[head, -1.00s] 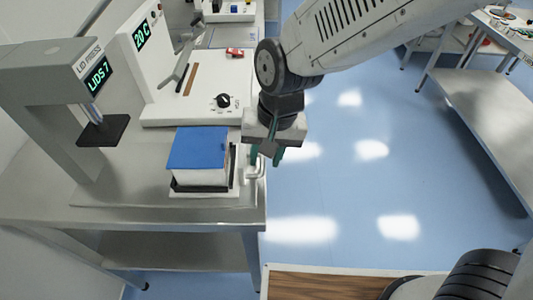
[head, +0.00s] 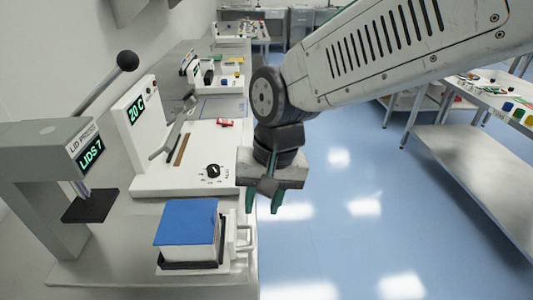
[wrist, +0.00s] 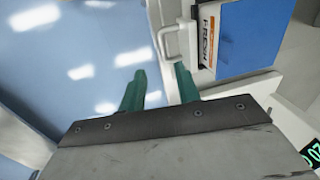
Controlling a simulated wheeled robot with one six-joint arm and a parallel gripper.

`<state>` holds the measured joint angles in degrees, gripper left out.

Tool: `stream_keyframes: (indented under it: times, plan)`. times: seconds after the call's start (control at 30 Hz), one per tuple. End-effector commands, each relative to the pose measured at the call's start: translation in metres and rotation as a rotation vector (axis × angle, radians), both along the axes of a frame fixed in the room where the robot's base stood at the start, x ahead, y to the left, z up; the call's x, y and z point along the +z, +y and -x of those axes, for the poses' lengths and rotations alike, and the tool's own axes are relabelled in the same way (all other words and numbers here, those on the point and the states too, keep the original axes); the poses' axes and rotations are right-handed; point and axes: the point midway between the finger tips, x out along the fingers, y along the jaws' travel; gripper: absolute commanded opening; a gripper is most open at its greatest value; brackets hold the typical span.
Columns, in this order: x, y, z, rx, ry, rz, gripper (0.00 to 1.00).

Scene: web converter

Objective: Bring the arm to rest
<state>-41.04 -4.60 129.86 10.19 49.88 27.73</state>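My gripper (head: 263,200) hangs from my arm, fingers down, beside the table's right edge and above the blue floor. Its two green fingers stand apart with nothing between them; the gap also shows in the wrist view (wrist: 160,88). A white box with a blue lid (head: 187,222) sits in a low holder on the table, left of and below my gripper. In the wrist view the box's blue lid (wrist: 250,35) and a "FRESH" label show at upper right, clear of the fingers.
The lid press (head: 90,205) reads "LIDS 7" and a white machine (head: 195,160) reads "20 C". A white handle (head: 245,235) stands at the holder's right side. A bench (head: 480,165) is at far right. Open floor (head: 350,240) lies between.

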Motion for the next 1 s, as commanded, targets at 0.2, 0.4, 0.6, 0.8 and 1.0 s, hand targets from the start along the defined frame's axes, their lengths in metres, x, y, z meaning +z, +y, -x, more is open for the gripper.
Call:
stream_keyframes:
  times: [0.2, 0.4, 0.6, 0.8, 1.0]
  plan:
    - [-0.007, -0.014, 0.013, 0.116, 0.031, 0.047, 0.33]
    - [0.013, -0.092, 0.033, 0.220, 0.041, 0.103, 0.33]
    - [0.037, -0.184, 0.056, 0.176, 0.010, 0.132, 0.33]
    - [0.052, -0.256, 0.090, 0.021, -0.055, 0.157, 0.33]
    - [0.063, -0.282, 0.100, -0.114, -0.120, 0.160, 0.33]
